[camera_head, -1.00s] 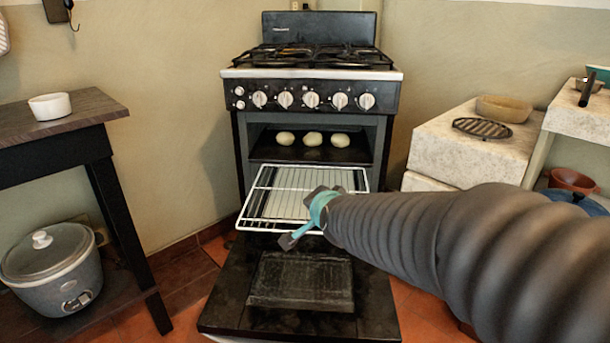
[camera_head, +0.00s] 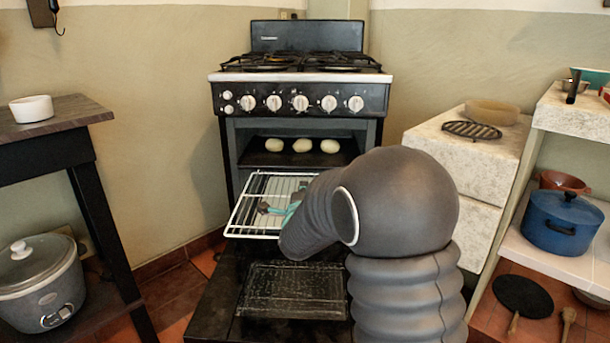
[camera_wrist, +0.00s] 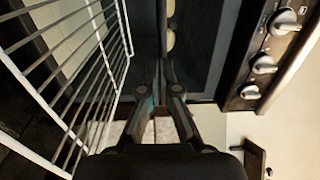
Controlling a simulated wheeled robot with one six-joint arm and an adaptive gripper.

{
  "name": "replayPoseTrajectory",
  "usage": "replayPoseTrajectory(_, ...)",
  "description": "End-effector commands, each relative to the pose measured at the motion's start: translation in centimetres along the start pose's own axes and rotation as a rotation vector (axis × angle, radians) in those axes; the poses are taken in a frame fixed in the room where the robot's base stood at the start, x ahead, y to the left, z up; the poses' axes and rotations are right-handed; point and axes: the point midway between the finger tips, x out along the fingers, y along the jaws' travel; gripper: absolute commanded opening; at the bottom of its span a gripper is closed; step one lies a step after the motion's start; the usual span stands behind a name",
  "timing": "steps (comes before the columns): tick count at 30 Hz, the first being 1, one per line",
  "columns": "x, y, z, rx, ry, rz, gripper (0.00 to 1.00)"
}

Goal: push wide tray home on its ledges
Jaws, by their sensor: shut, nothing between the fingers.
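A wide dark tray (camera_head: 255,158) with several pale dough pieces (camera_head: 302,146) sits inside the open oven. Below it, a white wire rack (camera_head: 243,218) sticks out of the oven front over the lowered door. My gripper (camera_head: 266,208) shows over the rack in the head view, its fingers shut and empty. My arm hides the rack's right part. In the wrist view, my gripper (camera_wrist: 164,66) points toward the oven opening, with the rack (camera_wrist: 75,100) on the left and dough pieces (camera_wrist: 170,40) beyond the fingertips. I cannot tell whether the fingers touch the tray or rack.
The lowered oven door (camera_head: 290,290) lies under my arm. The stove's knobs (camera_head: 300,103) are above the opening. A dark side table (camera_head: 60,135) stands left, and pale stone blocks (camera_head: 460,160) with a blue pot (camera_head: 560,222) on a shelf are at right.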

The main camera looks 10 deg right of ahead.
Motion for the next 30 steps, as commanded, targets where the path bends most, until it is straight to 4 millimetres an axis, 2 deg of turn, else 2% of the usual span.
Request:
replayPoseTrajectory(3, 2.4, 0.0, -0.1, -0.001, 0.001, 0.0, 0.0)
replayPoseTrajectory(9, 5.9, 0.0, 0.0, -0.001, 0.001, 0.001, 0.0)
replayPoseTrajectory(15, 8.3, 0.0, 0.0, -0.001, 0.0, 0.0, 0.0)
replayPoseTrajectory(21, 9.1, 0.0, 0.0, -0.002, -0.001, 0.0, 0.0)
replayPoseTrajectory(30, 9.1, 0.0, 0.0, -0.002, -0.001, 0.0, 0.0)
